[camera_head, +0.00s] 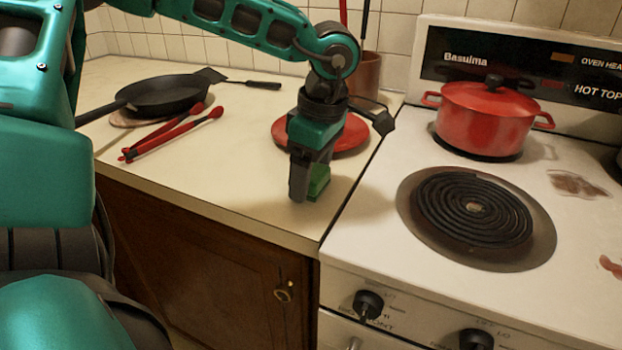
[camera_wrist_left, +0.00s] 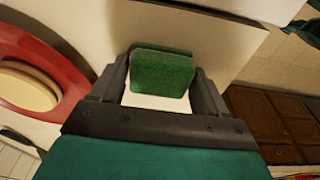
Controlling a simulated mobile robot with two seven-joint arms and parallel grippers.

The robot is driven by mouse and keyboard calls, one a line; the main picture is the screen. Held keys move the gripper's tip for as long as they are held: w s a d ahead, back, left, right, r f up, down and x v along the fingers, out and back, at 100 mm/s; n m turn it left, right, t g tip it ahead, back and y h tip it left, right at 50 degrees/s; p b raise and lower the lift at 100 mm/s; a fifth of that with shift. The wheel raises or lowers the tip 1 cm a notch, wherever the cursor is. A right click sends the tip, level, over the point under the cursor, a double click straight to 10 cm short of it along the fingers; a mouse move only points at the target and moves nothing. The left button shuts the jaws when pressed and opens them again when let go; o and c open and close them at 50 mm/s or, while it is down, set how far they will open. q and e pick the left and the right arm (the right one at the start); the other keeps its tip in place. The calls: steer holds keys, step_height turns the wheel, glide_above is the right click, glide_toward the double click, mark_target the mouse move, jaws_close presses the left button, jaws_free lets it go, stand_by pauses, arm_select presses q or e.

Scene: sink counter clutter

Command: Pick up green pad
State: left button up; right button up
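The green pad (camera_head: 319,182) is at the front right of the counter, beside my left gripper's fingers in the head view. In the left wrist view the green pad (camera_wrist_left: 162,74) lies between the two fingertips and nearly fills the space between them. My left gripper (camera_head: 307,183) points down, and its fingers (camera_wrist_left: 161,80) stand apart on either side of the pad. I cannot tell whether both fingers press on it, or whether the pad touches the counter. My right gripper is not in view.
A red plate (camera_head: 350,138) is just behind the gripper. Red tongs (camera_head: 170,134) and a black pan (camera_head: 165,97) lie to the left. The stove with a red pot (camera_head: 485,118) and a coil burner (camera_head: 472,208) is on the right. The counter front left of the gripper is clear.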

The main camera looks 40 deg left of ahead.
arm_select(q)
steer(key=c, duration=0.6)
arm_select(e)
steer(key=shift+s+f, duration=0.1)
arm_select(q)
steer(key=shift+r, duration=0.1)
step_height(320, 180, up, 20)
steer(key=p, duration=0.3)
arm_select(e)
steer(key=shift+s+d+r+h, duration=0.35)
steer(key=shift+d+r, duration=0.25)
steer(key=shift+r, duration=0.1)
arm_select(q)
steer(key=o, duration=0.4)
steer(key=shift+c, duration=1.7)
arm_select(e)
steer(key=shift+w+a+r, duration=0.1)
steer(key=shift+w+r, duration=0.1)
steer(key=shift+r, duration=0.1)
